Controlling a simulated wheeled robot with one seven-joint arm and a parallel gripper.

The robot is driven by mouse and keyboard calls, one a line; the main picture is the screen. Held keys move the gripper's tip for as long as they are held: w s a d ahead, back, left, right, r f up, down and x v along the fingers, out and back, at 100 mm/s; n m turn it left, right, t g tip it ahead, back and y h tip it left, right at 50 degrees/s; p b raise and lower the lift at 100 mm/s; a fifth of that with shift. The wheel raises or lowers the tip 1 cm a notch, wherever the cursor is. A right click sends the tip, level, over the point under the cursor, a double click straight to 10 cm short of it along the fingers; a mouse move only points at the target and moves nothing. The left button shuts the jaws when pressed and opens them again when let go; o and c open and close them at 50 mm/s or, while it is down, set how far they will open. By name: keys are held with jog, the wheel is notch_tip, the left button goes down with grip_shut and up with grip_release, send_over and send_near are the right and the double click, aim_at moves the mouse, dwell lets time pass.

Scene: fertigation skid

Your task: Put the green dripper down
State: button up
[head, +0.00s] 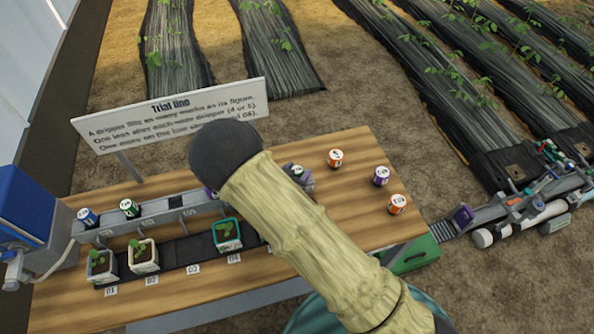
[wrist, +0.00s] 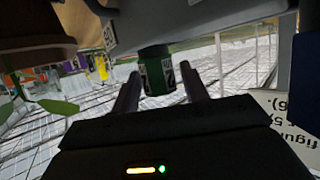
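In the wrist view, which is upside down, a green dripper (wrist: 157,72) with a white label band is between the two fingers of my gripper (wrist: 160,78). It meets or nearly meets a grey rail edge above it in the picture. The fingers lie close on either side; whether both touch it is unclear. In the head view, my arm hides most of my gripper. Another green dripper (head: 130,208) stands on the grey rail (head: 165,212) at the left.
A blue dripper (head: 87,217) stands at the rail's left. A purple dripper (head: 381,176) and orange drippers (head: 335,158) (head: 397,204) stand on the table's right. Potted seedlings (head: 143,256) line the front strip. A sign (head: 170,115) stands behind, and a green box (head: 410,256) is at the right edge.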

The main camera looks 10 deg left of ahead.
jog(key=shift+o, duration=0.4)
jog(key=shift+r, duration=0.1)
jog(key=shift+r, duration=0.15)
jog(key=b+v, duration=0.1)
jog(key=v, duration=1.1)
